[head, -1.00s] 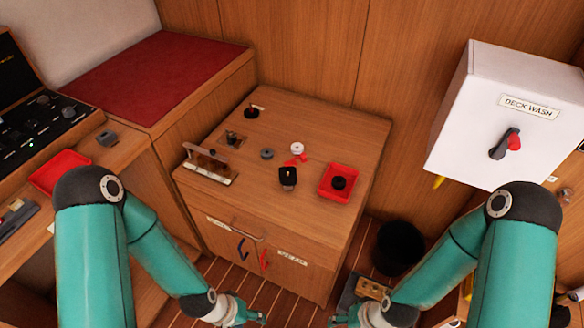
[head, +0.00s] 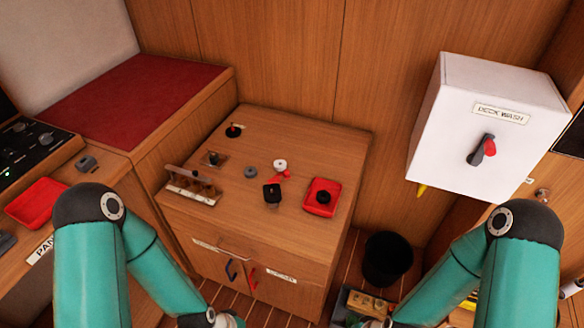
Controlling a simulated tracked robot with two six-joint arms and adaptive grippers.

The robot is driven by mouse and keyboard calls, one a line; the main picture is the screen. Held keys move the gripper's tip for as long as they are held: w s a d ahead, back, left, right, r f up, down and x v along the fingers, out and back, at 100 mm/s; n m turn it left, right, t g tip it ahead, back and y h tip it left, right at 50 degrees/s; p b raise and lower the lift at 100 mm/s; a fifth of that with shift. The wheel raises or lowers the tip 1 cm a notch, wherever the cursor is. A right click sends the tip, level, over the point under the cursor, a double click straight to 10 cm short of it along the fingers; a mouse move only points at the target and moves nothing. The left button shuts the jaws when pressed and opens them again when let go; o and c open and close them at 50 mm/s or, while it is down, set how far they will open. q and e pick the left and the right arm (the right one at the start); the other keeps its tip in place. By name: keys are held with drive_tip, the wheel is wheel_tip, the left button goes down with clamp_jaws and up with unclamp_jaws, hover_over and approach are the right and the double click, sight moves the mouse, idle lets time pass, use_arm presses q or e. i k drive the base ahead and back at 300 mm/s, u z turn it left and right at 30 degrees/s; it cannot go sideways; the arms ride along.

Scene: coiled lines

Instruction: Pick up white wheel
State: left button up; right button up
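The white wheel (head: 280,164) is small and round and stands on top of the wooden cabinet (head: 320,145), near the middle. A small red piece (head: 284,174) is right beside it, on the near side; I cannot tell whether they touch. Both my arms come in from the bottom corners, with their wrists at the lower edge of the head view, well below and nearer than the wheel. The fingers of both grippers are cut off by the frame edge. Nothing covers the wheel.
Near the wheel are a grey round part (head: 251,172), a black block (head: 272,193) and a red tray (head: 322,197) holding a black round part. A wooden rack (head: 193,185) stands at the left edge. A white DECK WASH box (head: 445,150) juts out at right.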

sight(280, 165)
drive_tip(key=u, duration=1)
drive_tip(key=i, duration=0.15)
drive_tip(key=z, duration=2.75)
drive_tip(key=k, duration=1.35)
drive_tip(key=u, duration=0.6)
drive_tip(key=i, duration=1.25)
drive_tip(key=u, duration=0.1)
